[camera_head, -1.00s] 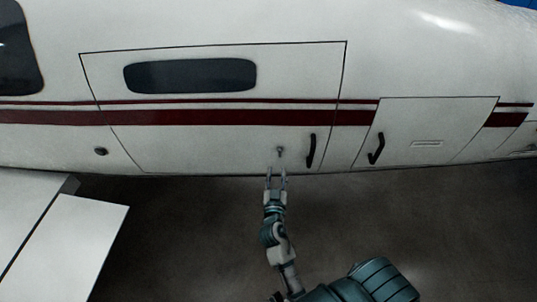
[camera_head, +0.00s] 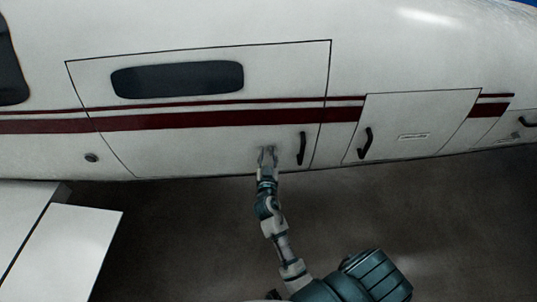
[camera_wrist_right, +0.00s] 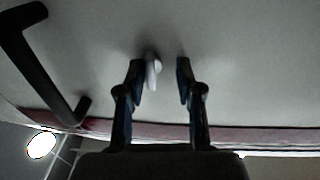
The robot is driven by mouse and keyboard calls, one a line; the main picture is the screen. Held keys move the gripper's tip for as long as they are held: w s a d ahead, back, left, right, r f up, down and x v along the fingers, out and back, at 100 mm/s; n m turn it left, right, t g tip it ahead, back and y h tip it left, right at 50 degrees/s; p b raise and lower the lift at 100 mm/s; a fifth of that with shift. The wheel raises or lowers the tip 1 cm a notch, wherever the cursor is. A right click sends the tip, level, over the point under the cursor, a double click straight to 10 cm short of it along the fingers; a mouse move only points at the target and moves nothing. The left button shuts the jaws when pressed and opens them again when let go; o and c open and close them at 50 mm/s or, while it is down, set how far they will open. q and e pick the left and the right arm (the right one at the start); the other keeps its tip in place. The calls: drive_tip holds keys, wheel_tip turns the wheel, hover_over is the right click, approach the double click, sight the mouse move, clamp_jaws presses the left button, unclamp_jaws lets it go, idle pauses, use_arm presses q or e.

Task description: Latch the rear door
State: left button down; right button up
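The rear door (camera_head: 190,145) is a white panel in the aircraft's side with a dark window and a red stripe, and it sits flush in its outline. A black handle (camera_head: 302,148) is near its right edge; it also shows at the left of the right wrist view (camera_wrist_right: 45,65). The small pale latch (camera_wrist_right: 153,70) shows between the fingers in the right wrist view, nearer the left finger. In the head view the gripper mostly covers it. My right gripper (camera_head: 267,152) is open at the door's lower part, around the latch. My left gripper is not in view.
A smaller hatch (camera_head: 420,125) with its own black handle (camera_head: 365,143) is to the right of the door. A white wing surface (camera_head: 75,245) fills the lower left. A round dark fitting (camera_head: 91,157) is left of the door. Dark floor lies below.

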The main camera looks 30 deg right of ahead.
drive_tip(key=shift+d, duration=0.1)
drive_tip(key=shift+s+d+f, duration=0.1)
drive_tip(key=shift+s+d, duration=0.05)
drive_tip(key=shift+d, duration=0.3)
drive_tip(key=shift+s+d+f, duration=0.1)
drive_tip(key=shift+s+d, duration=0.05)
drive_tip(key=shift+d, duration=0.3)
drive_tip(key=shift+a+r, duration=0.15)
drive_tip(key=shift+a, duration=0.15)
clamp_jaws()
use_arm(q)
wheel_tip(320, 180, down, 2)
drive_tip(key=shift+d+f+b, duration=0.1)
drive_tip(key=shift+b, duration=0.85)
use_arm(e)
drive_tip(key=shift+w+d+m, duration=0.1)
drive_tip(key=shift+d+m, duration=0.1)
drive_tip(key=shift+m, duration=0.8)
